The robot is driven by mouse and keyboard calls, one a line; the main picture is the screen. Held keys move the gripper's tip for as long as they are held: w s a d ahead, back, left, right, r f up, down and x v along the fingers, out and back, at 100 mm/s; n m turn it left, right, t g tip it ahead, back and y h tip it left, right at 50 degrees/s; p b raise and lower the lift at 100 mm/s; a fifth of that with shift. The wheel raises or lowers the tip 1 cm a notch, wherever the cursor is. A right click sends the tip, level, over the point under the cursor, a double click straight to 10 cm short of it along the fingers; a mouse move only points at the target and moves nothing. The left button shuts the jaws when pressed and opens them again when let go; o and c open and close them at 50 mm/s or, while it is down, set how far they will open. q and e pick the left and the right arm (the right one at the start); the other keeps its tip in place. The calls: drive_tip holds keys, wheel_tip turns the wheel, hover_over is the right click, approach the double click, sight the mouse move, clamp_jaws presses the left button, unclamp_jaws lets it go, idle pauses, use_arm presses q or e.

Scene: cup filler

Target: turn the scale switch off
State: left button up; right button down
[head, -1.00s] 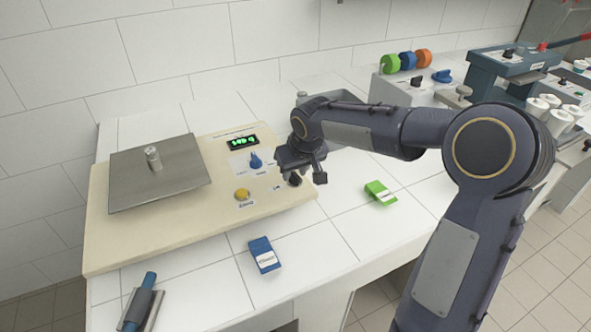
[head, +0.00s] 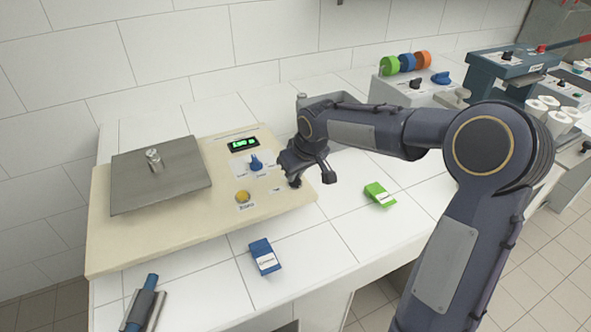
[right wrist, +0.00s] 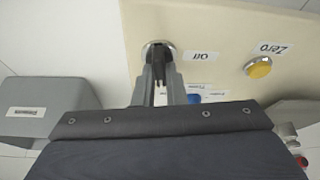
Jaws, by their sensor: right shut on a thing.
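The scale (head: 150,235) is a cream board with a grey steel plate and a lit green display (head: 243,143). Its black scale switch (head: 295,183) sits near the board's right edge, partly hidden by my right gripper (head: 297,172). In the right wrist view, the dark switch lever (right wrist: 158,52) rises from a round metal collar between my right fingers (right wrist: 160,80), which are shut on it. A label reading "Off" (right wrist: 203,56) lies beside the collar. My left gripper is not in view.
A yellow Zero button (head: 242,197) and a blue knob (head: 256,163) are close by on the panel. A metal weight (head: 153,158) stands on the plate. Blue (head: 264,255) and green (head: 379,194) packets lie on the tiled counter.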

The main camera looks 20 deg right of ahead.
drive_tip(key=n+p, duration=0.1)
drive_tip(key=n+y+p, duration=0.1)
drive_tip(key=n, duration=0.1)
drive_tip(key=shift+d+r+n, duration=0.15)
drive_tip(key=shift+n, duration=0.15)
drive_tip(key=n+g+y+p, duration=0.1)
drive_tip(key=n, duration=0.2)
drive_tip(key=shift+w+n+y, duration=0.15)
drive_tip(key=shift+n+y, duration=0.15)
drive_tip(key=n+g, duration=0.1)
drive_tip(key=n, duration=0.1)
drive_tip(key=n+y+p, duration=0.1)
drive_tip(key=n, duration=0.1)
drive_tip(key=shift+w+d+n+g, duration=0.1)
drive_tip(key=shift+n+g, duration=0.2)
drive_tip(key=shift+g, duration=0.1)
drive_tip(key=n+g+p, duration=0.1)
drive_tip(key=n, duration=0.3)
drive_tip(key=shift+w+g+p, duration=0.1)
drive_tip(key=shift+g+p, duration=0.2)
drive_tip(key=shift+n, duration=0.3)
drive_tip(key=c, duration=1.5)
unclamp_jaws()
